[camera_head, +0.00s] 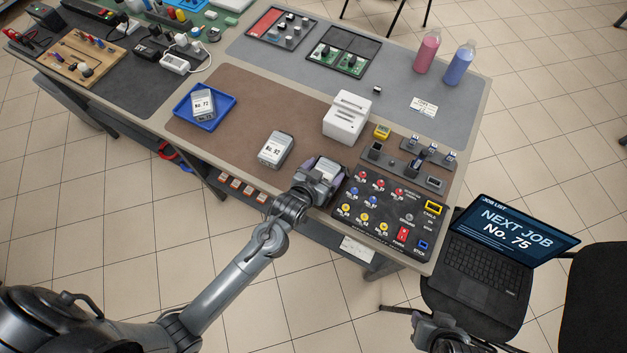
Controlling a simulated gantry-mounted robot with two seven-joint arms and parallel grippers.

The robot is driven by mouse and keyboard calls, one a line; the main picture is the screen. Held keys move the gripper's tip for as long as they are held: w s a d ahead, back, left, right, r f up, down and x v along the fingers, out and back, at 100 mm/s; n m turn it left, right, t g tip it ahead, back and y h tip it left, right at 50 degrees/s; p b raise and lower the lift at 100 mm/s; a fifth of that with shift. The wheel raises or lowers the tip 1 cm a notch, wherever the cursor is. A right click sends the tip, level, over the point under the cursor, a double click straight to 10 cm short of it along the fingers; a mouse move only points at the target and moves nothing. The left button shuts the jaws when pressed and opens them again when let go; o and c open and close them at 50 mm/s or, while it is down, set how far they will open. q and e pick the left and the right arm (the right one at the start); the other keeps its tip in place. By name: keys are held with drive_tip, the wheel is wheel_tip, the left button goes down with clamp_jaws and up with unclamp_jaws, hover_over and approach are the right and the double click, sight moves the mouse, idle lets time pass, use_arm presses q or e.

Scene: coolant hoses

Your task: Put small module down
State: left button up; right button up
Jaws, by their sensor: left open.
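A small grey module (327,167) with a pale label stands on the brown mat near the table's front edge. My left gripper (324,171) is around it, with its jaws open; the number on this module cannot be read. A second small module (276,149), marked with a number that looks like 92, lies on the mat to the left. A third module (203,104), which seems to read No. 72, rests in the blue tray (233,100). My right gripper (443,333) shows only in part at the bottom edge, away from the table, and its jaws are unclear.
A white slotted block (347,117) stands behind my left gripper. A black control panel (383,207) with coloured knobs lies close on its right. A laptop (490,260) on a chair reads "NEXT JOB No. 75". The brown mat (250,105) is clear between tray and white block.

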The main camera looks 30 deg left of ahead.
use_arm(q)
drive_tip(key=d+r+p+v, duration=0.1)
drive_tip(key=p+v, duration=0.1)
drive_tip(key=v, duration=1)
drive_tip(key=s+a+g, duration=0.3)
drive_tip(key=s+g, duration=0.1)
drive_tip(key=s, duration=0.3)
drive_tip(key=s+a+m+g, duration=0.1)
drive_tip(key=s+a+g, duration=0.2)
drive_tip(key=s, duration=0.4)
drive_tip(key=shift+s+a+f+g+y, duration=0.15)
drive_tip(key=shift+a+f+g+y, duration=0.15)
drive_tip(key=shift+g, duration=0.5)
wheel_tip(320, 180, up, 29)
drive_tip(key=p, duration=2.9)
wheel_tip(320, 180, down, 48)
drive_tip(key=b, duration=4.8)
